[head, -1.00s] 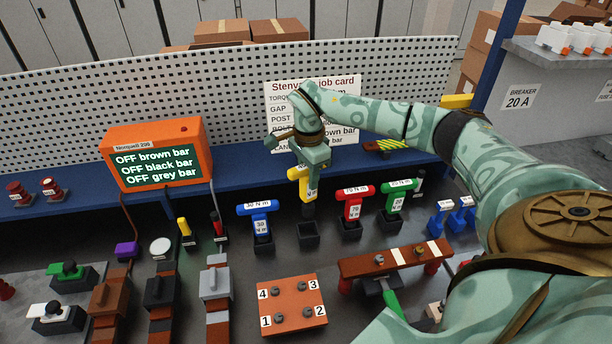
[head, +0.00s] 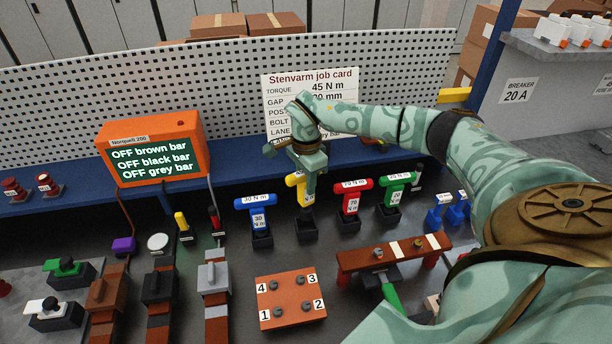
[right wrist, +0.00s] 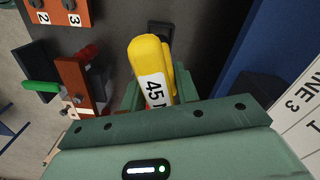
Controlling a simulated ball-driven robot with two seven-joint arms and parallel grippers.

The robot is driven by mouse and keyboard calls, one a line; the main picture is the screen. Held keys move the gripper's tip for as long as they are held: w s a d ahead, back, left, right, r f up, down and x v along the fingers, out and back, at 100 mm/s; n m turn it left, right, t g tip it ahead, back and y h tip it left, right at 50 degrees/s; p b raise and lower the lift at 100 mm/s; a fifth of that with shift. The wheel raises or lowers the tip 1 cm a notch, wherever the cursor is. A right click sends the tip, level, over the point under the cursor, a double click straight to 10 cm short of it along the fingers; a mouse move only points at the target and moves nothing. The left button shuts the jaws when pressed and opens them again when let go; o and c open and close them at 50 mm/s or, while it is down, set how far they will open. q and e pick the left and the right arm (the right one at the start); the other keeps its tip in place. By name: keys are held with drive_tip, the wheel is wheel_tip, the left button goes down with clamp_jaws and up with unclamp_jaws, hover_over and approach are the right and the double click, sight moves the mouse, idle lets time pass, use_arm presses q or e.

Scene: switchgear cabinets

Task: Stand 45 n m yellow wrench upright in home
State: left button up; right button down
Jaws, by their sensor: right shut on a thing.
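The yellow 45 N m wrench (head: 303,193) stands about upright at the middle of the wrench row. My right gripper (head: 311,185) is shut on it from above, at its T-handle. Its lower end meets the black holder (head: 306,230) below; I cannot tell how deep it sits. In the right wrist view the yellow wrench (right wrist: 150,62) with its "45" label lies between the fingers of my right gripper (right wrist: 158,95). A dark holder (right wrist: 160,32) shows partly behind it. My left gripper is not in view.
A blue 30 N m wrench (head: 258,215) stands left of the yellow one. Red (head: 349,200) and green (head: 393,195) wrenches stand close on the right. A brown numbered plate (head: 290,300) lies in front. The job card (head: 285,92) hangs behind my arm.

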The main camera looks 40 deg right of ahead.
sight(306, 199)
drive_tip(key=shift+p, duration=0.7)
idle(0.9)
drive_tip(key=shift+f+b, duration=1.8)
drive_tip(key=shift+f, duration=1.6)
drive_tip(key=c, duration=1)
unclamp_jaws()
drive_tip(key=shift+o, duration=0.2)
wheel_tip(306, 199, up, 16)
drive_tip(key=shift+r+p, duration=0.2)
drive_tip(key=shift+p, duration=0.4)
